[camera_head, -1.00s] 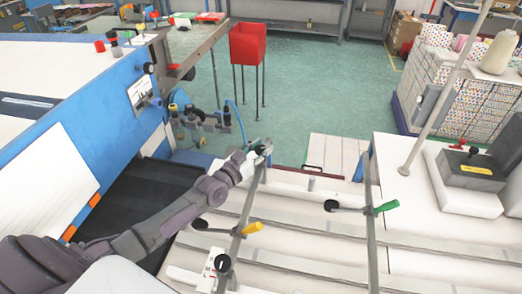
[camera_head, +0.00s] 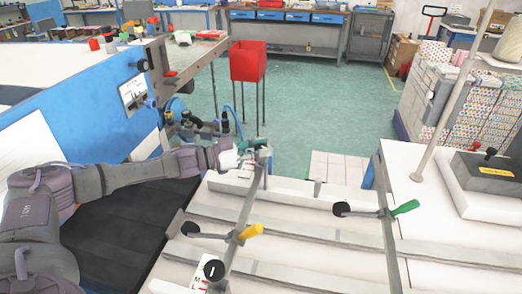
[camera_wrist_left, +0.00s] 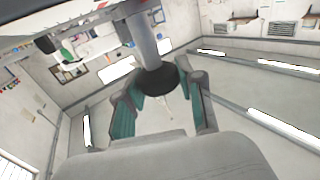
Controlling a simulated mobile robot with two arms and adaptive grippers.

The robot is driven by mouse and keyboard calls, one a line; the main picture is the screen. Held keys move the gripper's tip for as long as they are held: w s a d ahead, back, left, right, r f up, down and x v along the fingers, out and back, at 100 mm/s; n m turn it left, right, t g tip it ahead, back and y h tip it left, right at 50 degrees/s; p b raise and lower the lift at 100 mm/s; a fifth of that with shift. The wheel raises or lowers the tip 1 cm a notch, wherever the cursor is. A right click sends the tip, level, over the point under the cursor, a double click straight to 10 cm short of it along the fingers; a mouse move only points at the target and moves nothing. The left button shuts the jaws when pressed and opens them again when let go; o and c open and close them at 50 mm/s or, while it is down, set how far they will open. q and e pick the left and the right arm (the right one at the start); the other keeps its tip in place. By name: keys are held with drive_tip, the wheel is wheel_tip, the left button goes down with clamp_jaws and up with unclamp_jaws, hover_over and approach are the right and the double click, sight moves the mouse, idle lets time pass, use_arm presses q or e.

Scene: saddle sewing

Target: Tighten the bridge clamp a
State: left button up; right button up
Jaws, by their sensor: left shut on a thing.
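A grey bridge bar (camera_head: 250,210) runs across the white slatted work surface. It carries a yellow clamp handle (camera_head: 250,231) with a black knob (camera_head: 190,229) at its other end. A second bar carries a green clamp handle (camera_head: 404,208) with a black knob (camera_head: 340,209). My left gripper (camera_head: 252,147) is at the far end of the first bar. In the left wrist view its teal fingers (camera_wrist_left: 163,96) stand either side of a dark round clamp knob (camera_wrist_left: 157,80) on a grey post (camera_wrist_left: 140,35). The fingers hide much of this clamp in the head view. No label marks clamp a.
A blue machine (camera_head: 90,110) stands left, with gauges and hoses near my arm. A red bin (camera_head: 248,62) on legs stands behind on open green floor (camera_head: 310,105).

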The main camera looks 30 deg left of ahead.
use_arm(q)
drive_tip(key=shift+w+a+r+m+g+h, duration=0.15)
drive_tip(key=shift+m+g+h, duration=0.25)
drive_tip(key=shift+g+h, duration=0.2)
drive_tip(key=shift+m+g+h, duration=0.4)
drive_tip(key=shift+m+g, duration=0.1)
drive_tip(key=m+g+h+b, duration=0.1)
drive_tip(key=m+g+b, duration=0.1)
drive_tip(key=b, duration=0.1)
drive_tip(key=m+g+h+b, duration=0.1)
drive_tip(key=m+g+b, duration=0.1)
drive_tip(key=g+b, duration=0.1)
drive_tip(key=m+g+h+b, duration=0.1)
drive_tip(key=g+b, duration=0.2)
drive_tip(key=b, duration=0.1)
drive_tip(key=shift+f+m+h+b, duration=0.3)
drive_tip(key=shift+f+m, duration=0.1)
drive_tip(key=shift+r+m+g+b, duration=0.2)
drive_tip(key=shift+m+g+b, duration=0.3)
drive_tip(key=shift+g+b, duration=0.5)
drive_tip(key=shift+r, duration=0.1)
drive_tip(key=o, duration=1.2)
drive_tip(key=shift+d, duration=0.2)
drive_tip(key=shift+c, duration=0.2)
